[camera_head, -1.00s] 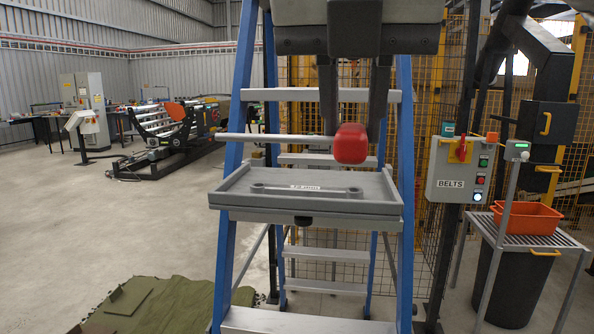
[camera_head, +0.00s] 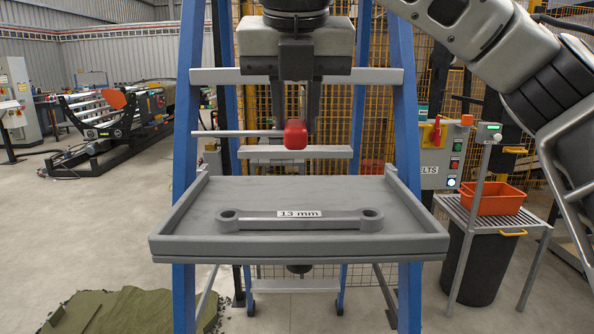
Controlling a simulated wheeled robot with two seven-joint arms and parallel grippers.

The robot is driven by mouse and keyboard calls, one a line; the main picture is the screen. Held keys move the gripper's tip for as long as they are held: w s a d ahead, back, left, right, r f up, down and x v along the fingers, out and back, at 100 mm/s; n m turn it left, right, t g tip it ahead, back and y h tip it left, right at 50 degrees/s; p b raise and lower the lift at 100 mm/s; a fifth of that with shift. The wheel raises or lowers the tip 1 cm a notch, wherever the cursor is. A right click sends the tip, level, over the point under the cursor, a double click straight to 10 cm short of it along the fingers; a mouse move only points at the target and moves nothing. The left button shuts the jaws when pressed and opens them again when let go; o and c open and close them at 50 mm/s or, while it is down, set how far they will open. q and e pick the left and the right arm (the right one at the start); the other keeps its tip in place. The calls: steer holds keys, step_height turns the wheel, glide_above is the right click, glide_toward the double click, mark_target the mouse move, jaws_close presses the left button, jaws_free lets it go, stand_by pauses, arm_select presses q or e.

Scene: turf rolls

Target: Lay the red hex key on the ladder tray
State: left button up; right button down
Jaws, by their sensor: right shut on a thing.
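The red hex key has a red handle (camera_head: 296,134) and a thin pale shaft (camera_head: 236,133) that points left. My right gripper (camera_head: 296,125) is shut on its handle and holds it above the back part of the ladder tray, level and apart from it. The grey ladder tray (camera_head: 188,216) is fixed between the blue rails of the ladder and has a raised rim. A grey wrench (camera_head: 330,219) marked 13 mm lies along the front of the tray floor. My left gripper is not in view.
The tray floor behind the wrench is clear. Blue ladder rails (camera_head: 403,120) rise on both sides. A control box (camera_head: 441,155) and an orange bin (camera_head: 493,199) on a rack stand at the right. Green turf (camera_head: 115,312) lies on the floor at lower left.

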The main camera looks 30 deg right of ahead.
steer(key=w+f, duration=0.1)
steer(key=w+d+f, duration=0.1)
steer(key=f, duration=0.1)
steer(key=w+d+f, duration=0.1)
steer(key=f, duration=0.1)
steer(key=shift+w, duration=0.2)
steer(key=shift+s+x, duration=0.25)
steer(key=shift+x, duration=0.95)
steer(key=shift+a+f+p, duration=0.1)
steer(key=shift+f+p, duration=0.2)
steer(key=shift+f, duration=0.35)
steer(key=shift+f, duration=0.2)
steer(key=c, duration=1.2)
jaws_free()
steer(key=shift+r, duration=0.1)
